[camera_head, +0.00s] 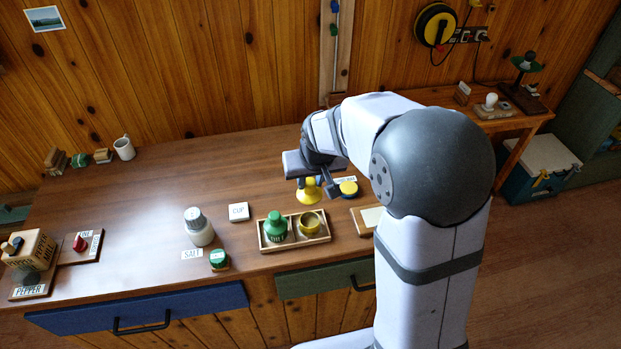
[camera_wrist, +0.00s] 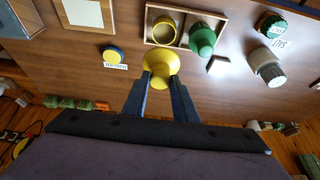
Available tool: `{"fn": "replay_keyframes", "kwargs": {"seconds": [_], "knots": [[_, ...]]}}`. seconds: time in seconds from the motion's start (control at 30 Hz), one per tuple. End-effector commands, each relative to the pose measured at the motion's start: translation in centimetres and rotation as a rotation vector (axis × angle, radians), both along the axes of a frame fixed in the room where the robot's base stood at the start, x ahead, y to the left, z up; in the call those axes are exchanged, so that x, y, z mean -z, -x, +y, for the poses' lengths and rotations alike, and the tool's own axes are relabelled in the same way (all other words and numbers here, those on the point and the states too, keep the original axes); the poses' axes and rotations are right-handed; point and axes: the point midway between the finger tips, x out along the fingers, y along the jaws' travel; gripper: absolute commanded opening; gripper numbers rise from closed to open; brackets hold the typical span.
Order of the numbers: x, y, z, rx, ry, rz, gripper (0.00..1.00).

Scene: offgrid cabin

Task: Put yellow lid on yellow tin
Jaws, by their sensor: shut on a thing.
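My gripper (camera_head: 308,181) is shut on the yellow lid (camera_head: 308,193), holding it above the table behind the tray. In the wrist view the lid (camera_wrist: 160,63) sits between my two fingertips (camera_wrist: 159,82), its wide side facing away from the gripper. The open yellow tin (camera_head: 311,226) stands upright in the right part of the wooden tray (camera_head: 264,244). The wrist view also shows the tin (camera_wrist: 164,32), just beyond the lid and apart from it.
A green lidded tin (camera_head: 276,230) stands beside the yellow tin in the tray. A yellow-and-dark disc (camera_head: 348,188) with a label lies right of my gripper.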

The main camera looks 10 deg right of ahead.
Motion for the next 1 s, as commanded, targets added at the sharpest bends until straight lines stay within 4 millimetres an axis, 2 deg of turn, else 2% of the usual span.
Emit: {"fn": "replay_keyframes", "kwargs": {"seconds": [0.03,0.2,1.0], "knots": [[0.9,0.0,0.0,0.0,0.0,0.0,0.01],[2.4,0.0,0.0,0.0,0.0,0.001,0.01],[9.1,0.0,0.0,0.0,0.0,0.001,0.01]]}}
